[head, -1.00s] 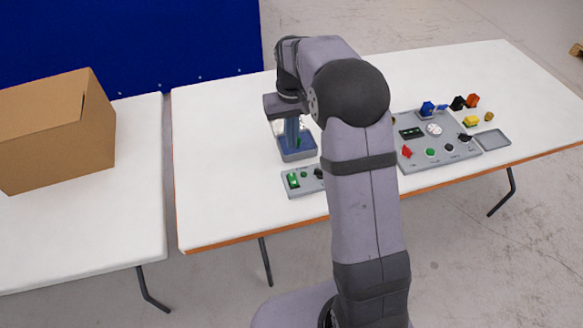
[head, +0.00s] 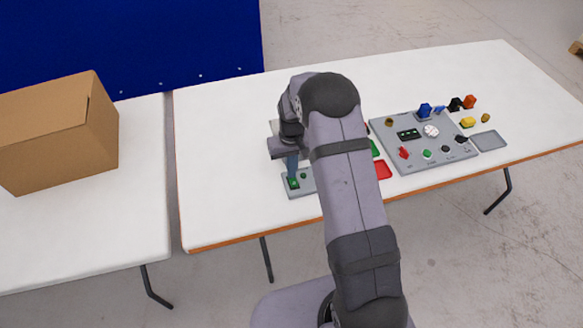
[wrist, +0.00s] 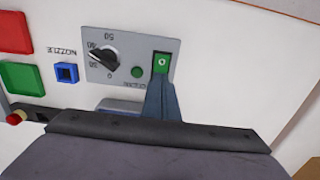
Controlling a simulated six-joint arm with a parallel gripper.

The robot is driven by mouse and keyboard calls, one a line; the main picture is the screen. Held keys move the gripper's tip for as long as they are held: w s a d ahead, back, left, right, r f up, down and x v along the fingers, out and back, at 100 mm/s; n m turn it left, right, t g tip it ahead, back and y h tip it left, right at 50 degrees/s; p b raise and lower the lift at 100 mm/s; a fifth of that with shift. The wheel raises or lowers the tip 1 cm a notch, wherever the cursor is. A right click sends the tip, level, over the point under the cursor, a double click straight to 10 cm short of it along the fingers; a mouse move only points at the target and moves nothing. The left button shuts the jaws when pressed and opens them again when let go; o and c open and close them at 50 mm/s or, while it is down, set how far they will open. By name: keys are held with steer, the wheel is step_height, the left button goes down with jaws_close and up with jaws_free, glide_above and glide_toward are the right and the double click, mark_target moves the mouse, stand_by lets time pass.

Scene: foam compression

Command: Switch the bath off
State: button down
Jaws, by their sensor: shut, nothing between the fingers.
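The bath's grey control panel (head: 300,192) lies near the front edge of the table, left of my arm. In the wrist view the panel (wrist: 186,46) appears upside down. It carries a green rocker switch (wrist: 161,62), a small round green lamp or button (wrist: 137,71) and a black dial knob (wrist: 103,57) with a number scale. My gripper (wrist: 162,83) is shut and empty, its fingertips at the edge of the green switch. I cannot tell whether they touch it. In the head view my gripper (head: 292,176) points down at the switch. My wrist hides most of the bath.
A larger grey panel (head: 385,125) with knobs and coloured parts lies to the right, beside an empty grey tray (head: 489,141). A red tray (head: 383,170) is partly behind my arm. A blue square NOZZLE socket (wrist: 67,73) shows in the wrist view. The table's left part is clear.

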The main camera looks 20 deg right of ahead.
steer(key=shift+f, duration=0.15)
steer(key=shift+w+f+b, duration=0.1)
steer(key=shift+f+b, duration=0.2)
steer(key=shift+b, duration=0.05)
steer(key=shift+r, duration=0.15)
steer(key=shift+s, duration=0.25)
steer(key=shift+s+r+p, duration=0.2)
steer(key=shift+s+p, duration=0.4)
